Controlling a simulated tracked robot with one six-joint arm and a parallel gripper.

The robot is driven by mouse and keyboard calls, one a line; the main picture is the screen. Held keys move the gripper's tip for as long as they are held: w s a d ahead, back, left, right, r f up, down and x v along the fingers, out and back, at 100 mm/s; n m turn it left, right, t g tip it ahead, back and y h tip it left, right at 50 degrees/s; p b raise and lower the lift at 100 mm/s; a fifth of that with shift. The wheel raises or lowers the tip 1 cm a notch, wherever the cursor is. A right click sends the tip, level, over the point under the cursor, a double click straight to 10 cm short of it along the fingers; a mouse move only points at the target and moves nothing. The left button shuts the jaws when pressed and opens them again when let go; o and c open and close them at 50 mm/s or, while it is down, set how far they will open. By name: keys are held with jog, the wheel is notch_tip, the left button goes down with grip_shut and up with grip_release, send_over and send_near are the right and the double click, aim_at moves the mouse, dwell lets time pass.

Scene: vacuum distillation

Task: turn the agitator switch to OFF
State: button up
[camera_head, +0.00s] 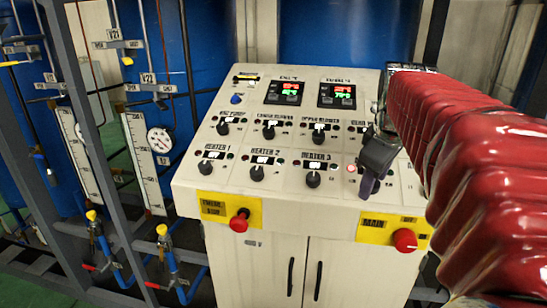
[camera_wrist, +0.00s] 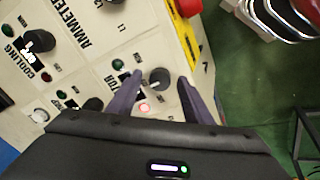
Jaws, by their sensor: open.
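The agitator switch is a dark round knob (camera_wrist: 159,79) on the pale panel, beside a partly hidden label ending in "TOR". A dark green lamp (camera_wrist: 118,64) and a lit pinkish-red lamp (camera_wrist: 144,107) are near it. My gripper (camera_wrist: 160,80) is open, with one purple finger on each side of the knob; I cannot tell whether they touch it. The knob's pointer direction is unclear. In the head view, my gripper (camera_head: 368,186) is at the panel's lower right and hides this knob.
The control panel (camera_head: 190,181) carries several other knobs, including the heater 3 knob (camera_head: 313,179) left of my gripper. A red main button (camera_head: 405,240) sticks out below it. A cooling knob (camera_wrist: 40,41) is also nearby. Green floor (camera_wrist: 255,90) lies beyond the panel edge.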

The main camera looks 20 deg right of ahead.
jog(key=shift+r, duration=0.1)
jog(key=v, duration=1.3)
jog(key=shift+r, duration=0.25)
jog(key=shift+a, duration=0.1)
